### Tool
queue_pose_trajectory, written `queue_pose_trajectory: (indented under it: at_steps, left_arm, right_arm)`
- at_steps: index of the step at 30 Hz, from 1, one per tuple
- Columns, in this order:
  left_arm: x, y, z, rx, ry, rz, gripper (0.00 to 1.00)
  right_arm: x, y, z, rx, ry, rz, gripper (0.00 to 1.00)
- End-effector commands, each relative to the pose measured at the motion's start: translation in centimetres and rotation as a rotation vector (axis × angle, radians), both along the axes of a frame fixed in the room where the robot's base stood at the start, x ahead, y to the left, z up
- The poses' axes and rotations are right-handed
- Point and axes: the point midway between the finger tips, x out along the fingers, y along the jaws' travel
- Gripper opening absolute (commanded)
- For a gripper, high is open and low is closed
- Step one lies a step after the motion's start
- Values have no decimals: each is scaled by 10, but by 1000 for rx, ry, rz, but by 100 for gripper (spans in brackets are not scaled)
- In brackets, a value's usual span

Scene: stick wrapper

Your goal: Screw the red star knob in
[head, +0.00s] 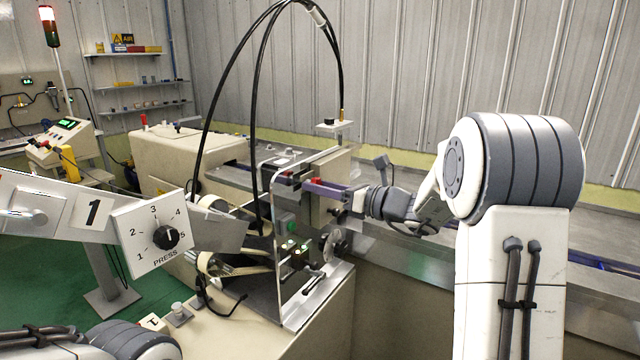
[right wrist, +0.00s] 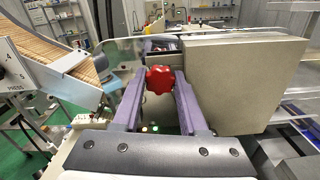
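The red star knob (right wrist: 160,80) shows in the right wrist view, between the tips of my right gripper's two purple fingers. It fills the gap and seems to touch both fingers. In the head view my right gripper (head: 310,185) reaches in from the right to the upper part of the machine, by the clear upright plate (head: 290,240). The near finger and the gripper body hide most of the knob there. How deep the knob's thread sits cannot be seen. My left gripper is out of view.
A beige block (right wrist: 225,80) stands close on the right of the fingers in the wrist view. A dial panel marked PRESS (head: 152,238) is at the left in the head view. Black cables (head: 252,110) arch above the machine. A grey handwheel (head: 335,245) sits below the gripper.

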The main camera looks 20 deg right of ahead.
Motion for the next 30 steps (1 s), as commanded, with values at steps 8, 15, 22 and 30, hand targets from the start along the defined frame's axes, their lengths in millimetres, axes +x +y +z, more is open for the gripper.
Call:
queue_pose_trajectory:
  at_steps: [8, 15, 22, 30]
  left_arm:
    - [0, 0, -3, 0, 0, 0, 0]
    - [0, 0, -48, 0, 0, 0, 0]
    - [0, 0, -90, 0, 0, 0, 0]
    - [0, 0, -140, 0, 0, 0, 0]
  right_arm:
    - [0, 0, -3, -7, -1, -1, 62]
    - [0, -1, -9, -179, -144, -4, 62]
    - [0, -1, -7, -388, -308, -6, 62]
    - [0, -1, -7, -634, -498, -7, 62]
